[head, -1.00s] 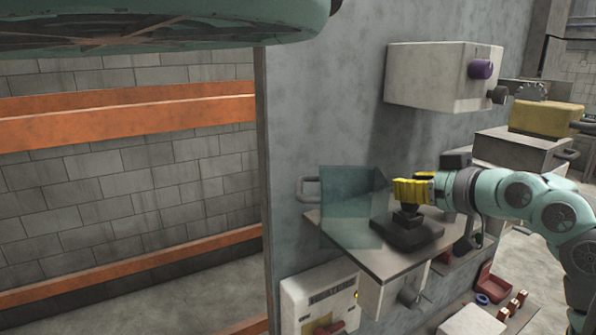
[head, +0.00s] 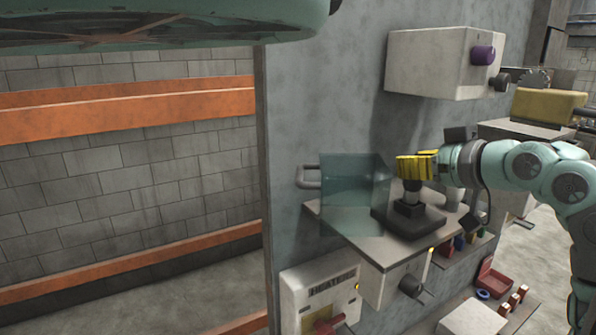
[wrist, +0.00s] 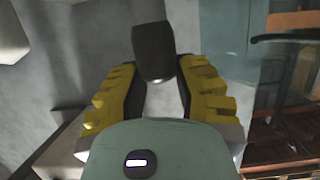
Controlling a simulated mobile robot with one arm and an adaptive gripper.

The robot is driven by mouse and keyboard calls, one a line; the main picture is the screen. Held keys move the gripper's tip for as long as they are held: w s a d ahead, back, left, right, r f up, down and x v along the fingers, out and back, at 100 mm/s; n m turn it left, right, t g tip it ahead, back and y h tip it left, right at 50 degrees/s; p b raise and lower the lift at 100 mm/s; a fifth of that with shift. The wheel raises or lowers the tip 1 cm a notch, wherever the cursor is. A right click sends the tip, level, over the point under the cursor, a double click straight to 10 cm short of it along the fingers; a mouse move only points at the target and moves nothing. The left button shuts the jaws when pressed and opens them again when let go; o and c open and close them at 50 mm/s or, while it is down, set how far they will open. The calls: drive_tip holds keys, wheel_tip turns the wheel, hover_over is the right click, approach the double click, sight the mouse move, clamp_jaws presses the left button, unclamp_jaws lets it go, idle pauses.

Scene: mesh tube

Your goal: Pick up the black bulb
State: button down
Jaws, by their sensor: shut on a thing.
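The black bulb (head: 411,186) hangs below the yellow fingers of my gripper (head: 416,166), above a black square base (head: 380,222) with a raised block in its middle. In the wrist view the bulb is a dark rounded cylinder (wrist: 153,52) between the tips of the two yellow fingers, and my gripper (wrist: 154,70) is shut on it. A paler strip shows between the bulb and the block in the head view. I cannot tell whether this is an open gap. The bulb's upper part is hidden by the fingers.
The base stands on a grey shelf (head: 378,253) fixed to the wall. A translucent teal box (head: 350,195) is close to the left. A pale box (head: 440,65) with a purple knob (head: 483,55) is on the wall above. A handle (head: 307,176) is at the left.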

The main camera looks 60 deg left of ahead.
drive_tip(key=shift+r+b, duration=0.55)
drive_tip(key=shift+b, duration=0.15)
drive_tip(key=s+d+r+b, duration=0.2)
drive_tip(key=s+d+b, duration=0.8)
drive_tip(key=d+b, duration=0.2)
drive_tip(key=shift+b, duration=0.7)
